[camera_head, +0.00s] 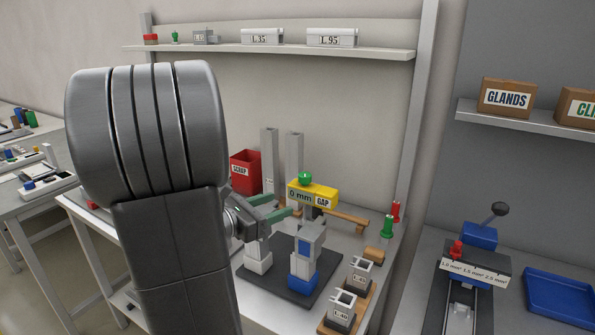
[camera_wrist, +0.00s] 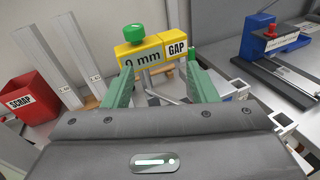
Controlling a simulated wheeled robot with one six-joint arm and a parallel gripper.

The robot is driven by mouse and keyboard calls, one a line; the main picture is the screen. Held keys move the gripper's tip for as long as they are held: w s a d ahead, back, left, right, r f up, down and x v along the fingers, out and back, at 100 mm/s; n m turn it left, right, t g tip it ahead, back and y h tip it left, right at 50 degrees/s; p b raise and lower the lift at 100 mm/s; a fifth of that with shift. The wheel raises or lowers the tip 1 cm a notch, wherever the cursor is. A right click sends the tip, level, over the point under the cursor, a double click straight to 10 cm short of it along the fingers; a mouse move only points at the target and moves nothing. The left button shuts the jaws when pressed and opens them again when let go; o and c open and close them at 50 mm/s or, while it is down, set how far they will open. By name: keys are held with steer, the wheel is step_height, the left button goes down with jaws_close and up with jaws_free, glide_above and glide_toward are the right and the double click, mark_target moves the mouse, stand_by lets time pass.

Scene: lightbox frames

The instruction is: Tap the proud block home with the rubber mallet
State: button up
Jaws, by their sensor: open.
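My gripper (camera_head: 286,207) is open, its two green fingers pointing at a yellow block marked "0 mm GAP" (camera_head: 315,194) with a green knob on top. In the wrist view, the fingers of my gripper (camera_wrist: 160,68) stand either side of this yellow block (camera_wrist: 143,55); I cannot tell whether it lies between the tips or beyond them. A grey-and-blue stack (camera_head: 310,240) stands upright below the yellow block on a dark plate (camera_head: 275,285). I cannot pick out a rubber mallet, nor tell which block is proud.
A red SCRAP bin (camera_head: 243,172) and two grey upright channels (camera_head: 270,160) stand behind. A wooden bar (camera_head: 350,217), green and red pegs, and labelled holders (camera_head: 343,308) crowd the right side. A shelf (camera_head: 280,50) runs above.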

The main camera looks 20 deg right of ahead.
mark_target(300, 179)
steer(key=shift+n+t, duration=0.9)
steer(key=x, duration=0.4)
steer(key=w+a+p+x, duration=0.1)
steer(key=x, duration=0.4)
steer(key=w+r+p+x, duration=0.1)
steer(key=x, duration=0.3)
steer(key=shift+w+d+r, duration=0.1)
steer(key=shift+w+d, duration=0.15)
steer(key=shift+w, duration=0.2)
jaws_close()
